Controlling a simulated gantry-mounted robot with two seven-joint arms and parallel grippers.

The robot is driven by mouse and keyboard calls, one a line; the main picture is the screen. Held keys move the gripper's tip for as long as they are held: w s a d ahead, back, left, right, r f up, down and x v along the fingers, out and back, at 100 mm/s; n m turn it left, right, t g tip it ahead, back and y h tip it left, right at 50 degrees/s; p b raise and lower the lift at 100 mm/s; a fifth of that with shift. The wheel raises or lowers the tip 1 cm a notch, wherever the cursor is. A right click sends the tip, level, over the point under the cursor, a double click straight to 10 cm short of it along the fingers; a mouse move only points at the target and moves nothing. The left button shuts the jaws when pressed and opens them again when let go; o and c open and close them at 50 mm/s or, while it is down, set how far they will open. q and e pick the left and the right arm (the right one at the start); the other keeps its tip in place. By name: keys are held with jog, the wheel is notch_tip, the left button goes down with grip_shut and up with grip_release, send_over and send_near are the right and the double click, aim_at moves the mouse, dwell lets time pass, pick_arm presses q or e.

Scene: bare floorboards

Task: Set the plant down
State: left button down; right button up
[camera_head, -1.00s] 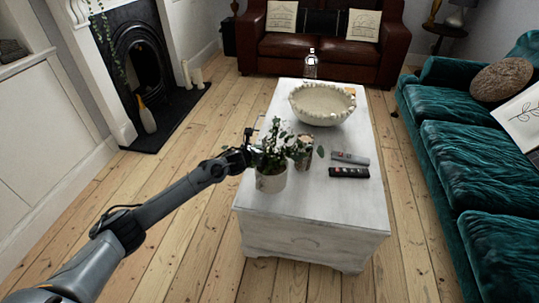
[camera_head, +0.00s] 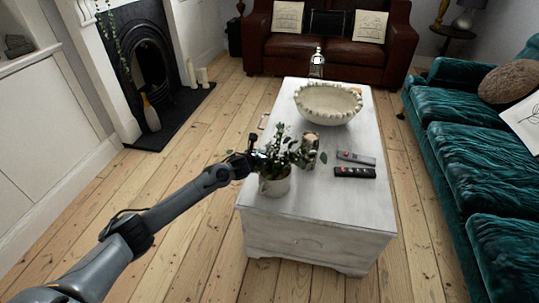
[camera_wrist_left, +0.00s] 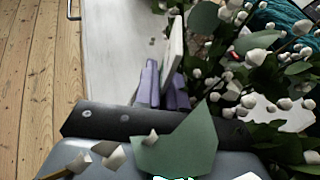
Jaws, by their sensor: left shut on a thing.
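The plant has green leaves (camera_head: 276,155) and a light pot (camera_head: 275,186). It is at the near left part of the white table (camera_head: 325,205). I cannot tell whether the pot's base touches the tabletop or hovers just above it. My left gripper (camera_head: 254,157) reaches in from the left at the plant's upper left side and is shut on it. Leaves partly hide the fingers. In the left wrist view, purple finger pads (camera_wrist_left: 165,88) close beside a thin pale edge, with leaves and white buds (camera_wrist_left: 260,70) crowding the right. My right gripper is not in view.
A brown-and-white cup-like item (camera_head: 309,142) stands just right of the plant. Two remotes (camera_head: 356,158) (camera_head: 354,172) lie further right. The table's near right is clear.

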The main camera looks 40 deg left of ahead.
pick_arm(q)
jog(key=shift+w+r, duration=0.1)
jog(key=shift+r, duration=0.05)
jog(key=c, duration=1.5)
grip_release()
jog(key=shift+f, duration=0.25)
jog(key=shift+o, duration=1.4)
jog(key=shift+r, duration=0.1)
